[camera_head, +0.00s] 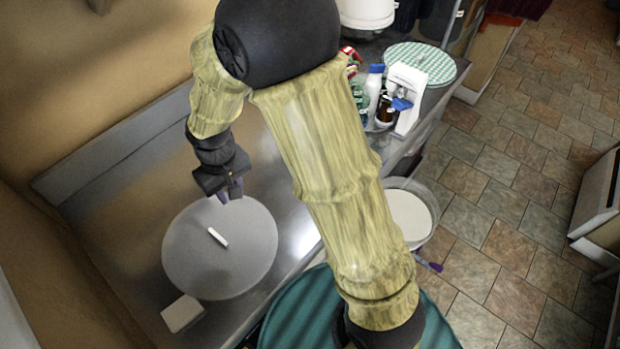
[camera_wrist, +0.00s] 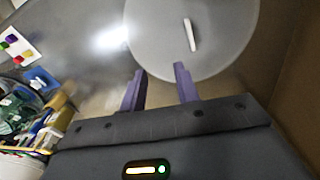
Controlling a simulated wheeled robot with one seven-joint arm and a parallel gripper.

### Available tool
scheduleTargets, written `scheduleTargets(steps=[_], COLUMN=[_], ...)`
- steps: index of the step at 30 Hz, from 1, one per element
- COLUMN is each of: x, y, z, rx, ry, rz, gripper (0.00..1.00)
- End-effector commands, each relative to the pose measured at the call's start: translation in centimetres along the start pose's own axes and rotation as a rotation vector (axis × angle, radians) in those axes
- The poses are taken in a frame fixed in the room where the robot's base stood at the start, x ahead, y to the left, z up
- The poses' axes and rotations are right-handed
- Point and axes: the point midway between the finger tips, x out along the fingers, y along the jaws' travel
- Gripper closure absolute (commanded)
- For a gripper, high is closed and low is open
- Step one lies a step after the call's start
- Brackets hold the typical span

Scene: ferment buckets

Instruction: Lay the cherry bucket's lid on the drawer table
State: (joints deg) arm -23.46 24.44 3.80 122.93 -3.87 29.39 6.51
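A round grey lid (camera_head: 205,265) with a white bar handle (camera_head: 218,237) lies flat on a grey metal table (camera_head: 130,205). The lid (camera_wrist: 225,55) and its handle (camera_wrist: 190,35) also show in the wrist view. I cannot tell from its look whether it is the cherry bucket's lid. My gripper (camera_head: 232,194) is by the lid's far edge in the head view. In the wrist view my gripper (camera_wrist: 158,70) has its two purple fingers apart, with nothing between them. The fingertips point toward the lid, and the handle is beyond them.
A small white block (camera_head: 182,313) lies by the lid. Bottles (camera_head: 374,85), a white dispenser (camera_head: 405,95) and a green-white patterned disc (camera_head: 420,62) stand at the back right. A white bucket (camera_head: 367,12) is behind them. A pale-topped round container (camera_head: 408,215) is right of my arm.

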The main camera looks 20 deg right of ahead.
Motion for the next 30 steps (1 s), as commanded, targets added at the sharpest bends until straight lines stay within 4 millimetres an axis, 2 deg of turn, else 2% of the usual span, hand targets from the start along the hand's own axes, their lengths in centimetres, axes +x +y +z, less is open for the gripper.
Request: scheduleTargets(steps=[1,3,6,10,12,15,30], x=[-1.3,-2.7,-4.4,-5.9,-6.3,-6.5,-6.5], y=[2.5,5.5,9.0,12.1,13.0,13.4,13.5], z=[1.3,3.3,6.7,11.1,12.7,13.9,14.0], rx=[0.056,0.126,0.226,0.341,0.381,0.409,0.410], ry=[0.024,0.053,0.094,0.140,0.159,0.170,0.170], rz=[0.005,0.012,0.025,0.044,0.052,0.057,0.058], gripper=[0.69,0.69,0.69,0.69,0.69,0.69,0.69])
